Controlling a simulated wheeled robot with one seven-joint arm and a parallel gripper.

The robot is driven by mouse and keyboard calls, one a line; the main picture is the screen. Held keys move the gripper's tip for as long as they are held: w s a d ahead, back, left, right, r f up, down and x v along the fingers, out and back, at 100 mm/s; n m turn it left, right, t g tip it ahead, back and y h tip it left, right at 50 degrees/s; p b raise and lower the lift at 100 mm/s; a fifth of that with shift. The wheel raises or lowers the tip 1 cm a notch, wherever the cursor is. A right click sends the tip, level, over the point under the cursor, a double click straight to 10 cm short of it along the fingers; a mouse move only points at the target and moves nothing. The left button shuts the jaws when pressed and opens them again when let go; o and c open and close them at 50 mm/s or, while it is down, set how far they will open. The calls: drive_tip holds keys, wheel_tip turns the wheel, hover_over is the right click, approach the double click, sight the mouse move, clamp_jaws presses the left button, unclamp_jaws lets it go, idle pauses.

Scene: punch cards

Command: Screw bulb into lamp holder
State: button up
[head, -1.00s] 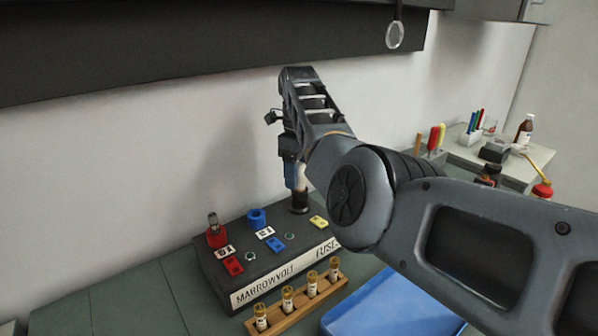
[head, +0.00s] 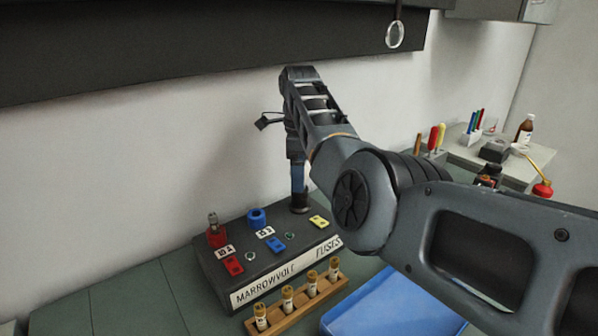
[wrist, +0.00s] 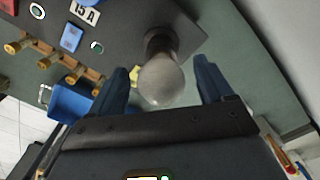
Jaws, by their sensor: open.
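A frosted, greyish bulb (wrist: 162,82) sits with its neck in a dark round lamp holder (wrist: 159,40) at the corner of the black fuse box, in the wrist view. My gripper (wrist: 161,70) is open, with one blue finger on each side of the bulb and a gap on both sides. In the head view my gripper (head: 299,190) points straight down over the black lamp holder (head: 300,205), and a finger hides the bulb. How deep the bulb is threaded cannot be seen.
The fuse box (head: 215,282) also carries a red holder (head: 216,236) with a part in it and an empty-looking blue holder (head: 257,218). A wooden rack (head: 285,318) of several fuses and a blue tray (head: 390,307) stand in front. The wall is close behind.

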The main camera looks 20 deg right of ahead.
drive_tip(key=n, duration=1)
drive_tip(key=shift+d+n, duration=0.1)
drive_tip(key=shift+n, duration=0.3)
drive_tip(key=c, duration=1)
drive_tip(key=m, duration=0.4)
drive_tip(key=shift+c, duration=0.2)
drive_tip(key=m, duration=0.4)
drive_tip(key=shift+f, duration=0.1)
drive_tip(key=m, duration=0.3)
drive_tip(key=shift+m, duration=0.3)
drive_tip(key=m, duration=0.4)
drive_tip(key=shift+s+m, duration=0.1)
drive_tip(key=shift+m, duration=0.2)
